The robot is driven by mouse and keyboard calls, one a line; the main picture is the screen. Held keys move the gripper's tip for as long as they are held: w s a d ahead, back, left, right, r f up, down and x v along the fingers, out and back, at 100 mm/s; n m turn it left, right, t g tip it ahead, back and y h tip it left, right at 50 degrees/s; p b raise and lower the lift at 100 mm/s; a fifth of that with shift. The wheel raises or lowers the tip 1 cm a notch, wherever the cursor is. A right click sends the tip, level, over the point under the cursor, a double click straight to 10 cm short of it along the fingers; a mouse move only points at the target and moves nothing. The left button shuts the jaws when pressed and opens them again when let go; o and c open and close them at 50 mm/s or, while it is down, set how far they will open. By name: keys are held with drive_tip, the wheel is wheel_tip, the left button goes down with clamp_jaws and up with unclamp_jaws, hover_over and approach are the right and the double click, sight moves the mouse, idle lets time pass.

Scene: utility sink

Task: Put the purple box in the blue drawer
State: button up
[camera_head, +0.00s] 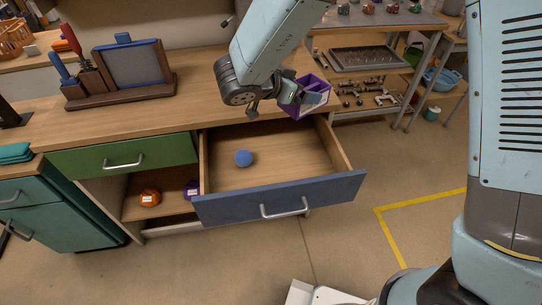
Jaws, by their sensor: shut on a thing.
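The purple box (291,108) is in my gripper, above the back right part of the blue drawer. My gripper (308,97) is shut on the box; the fingers partly cover it. The box looks open, with a lighter inside, and is tilted in the view. The blue drawer (240,206) is pulled out, with a blue front and a wooden inside. A blue ball (243,158) lies inside it, left of the middle. I cannot tell the exact height of the box over the drawer.
A closed green drawer (90,158) is left of the blue one. Below, an open shelf (165,207) holds an orange object (149,197) and a purple object (192,190). A tool holder (120,80) stands on the wooden worktop. The drawer's middle and right are clear.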

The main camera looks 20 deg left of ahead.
sight(288, 111)
drive_tip(key=s+f, duration=0.1)
drive_tip(key=s+a+f, duration=0.1)
drive_tip(key=s, duration=0.1)
drive_tip(key=s+a+f, duration=0.1)
drive_tip(key=s, duration=0.1)
drive_tip(key=shift+s+a+f, duration=0.25)
drive_tip(key=shift+f, duration=0.15)
drive_tip(key=s+f, duration=0.4)
drive_tip(key=f, duration=0.3)
drive_tip(key=shift+m+h, duration=0.3)
drive_tip(key=x, duration=0.5)
drive_tip(key=a+f+x, duration=0.1)
drive_tip(key=x, duration=0.4)
drive_tip(key=a+f+x, duration=0.1)
drive_tip(key=x, duration=0.5)
drive_tip(key=shift+w+a+f, duration=0.1)
drive_tip(key=shift+f, duration=0.15)
drive_tip(key=shift+w+f, duration=0.2)
drive_tip(key=shift+f, duration=1.55)
drive_tip(key=o, duration=0.8)
